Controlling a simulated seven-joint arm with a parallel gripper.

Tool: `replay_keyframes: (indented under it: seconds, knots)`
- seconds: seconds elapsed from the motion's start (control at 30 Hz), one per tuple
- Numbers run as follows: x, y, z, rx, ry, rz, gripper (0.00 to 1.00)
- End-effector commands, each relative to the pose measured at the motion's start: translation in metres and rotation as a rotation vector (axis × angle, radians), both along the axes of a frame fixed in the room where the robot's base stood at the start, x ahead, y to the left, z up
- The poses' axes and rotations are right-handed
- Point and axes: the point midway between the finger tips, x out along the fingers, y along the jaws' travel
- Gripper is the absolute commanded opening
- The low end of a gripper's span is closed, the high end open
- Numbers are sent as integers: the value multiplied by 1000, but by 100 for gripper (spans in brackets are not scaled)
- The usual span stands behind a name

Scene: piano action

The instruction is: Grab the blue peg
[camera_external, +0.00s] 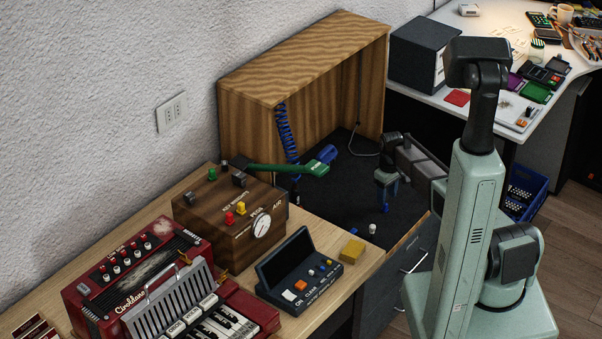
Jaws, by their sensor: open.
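A small blue peg (385,207) is on the dark work surface, just below my gripper. My gripper (387,186) is open and points down over this spot, inside the right side of the wooden booth. Its fingers are small and dark in this view, and I cannot tell whether they touch the peg. A short pale peg (372,229) stands nearer the front edge.
The wooden booth (300,85) encloses the back and left. A green-handled tool (290,168) and coiled blue hose (287,133) are left of my gripper. A wooden control box (235,245), dark console (300,275) and yellow block (352,250) stand in front.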

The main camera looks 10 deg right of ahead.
Motion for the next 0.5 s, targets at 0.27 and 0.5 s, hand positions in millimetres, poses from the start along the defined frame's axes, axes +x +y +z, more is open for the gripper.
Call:
replay_keyframes:
  seconds: [0.27,0.5]
  knots:
    - [4,-1,-34,0,2,0,49]
    - [4,-1,-48,0,0,0,49]
